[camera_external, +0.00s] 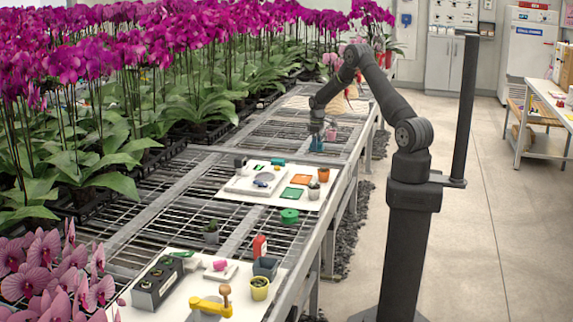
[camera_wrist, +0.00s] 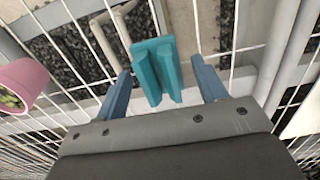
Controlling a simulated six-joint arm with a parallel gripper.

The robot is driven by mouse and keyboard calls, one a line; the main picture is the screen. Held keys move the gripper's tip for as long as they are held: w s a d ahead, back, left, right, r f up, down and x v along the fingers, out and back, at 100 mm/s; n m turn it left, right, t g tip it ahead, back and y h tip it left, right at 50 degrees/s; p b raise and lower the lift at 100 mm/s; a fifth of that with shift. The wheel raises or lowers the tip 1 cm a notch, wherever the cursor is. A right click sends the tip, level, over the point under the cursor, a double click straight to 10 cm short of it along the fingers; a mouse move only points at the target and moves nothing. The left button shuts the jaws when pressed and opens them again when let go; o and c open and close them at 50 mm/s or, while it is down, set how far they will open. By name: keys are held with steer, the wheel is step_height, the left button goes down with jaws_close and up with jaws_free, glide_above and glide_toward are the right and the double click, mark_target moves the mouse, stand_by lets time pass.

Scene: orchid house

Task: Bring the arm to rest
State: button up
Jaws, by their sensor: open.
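My gripper (camera_external: 317,143) hangs over the wire-mesh bench in the external view, past the far end of the white board with small items. In the wrist view its two blue fingers (camera_wrist: 165,92) stand apart, open. A teal block-like piece (camera_wrist: 155,70) shows between and beyond the fingers; I cannot tell whether it touches them. My arm is bent over the bench from its dark post at the right.
A pink pot (camera_wrist: 22,85) is left of the fingers, also visible beside my gripper in the external view (camera_external: 331,133). A white board (camera_external: 240,196) carries small pots and coloured pads. A nearer board (camera_external: 180,300) holds more items.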

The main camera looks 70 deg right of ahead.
steer(key=shift+r, duration=2.05)
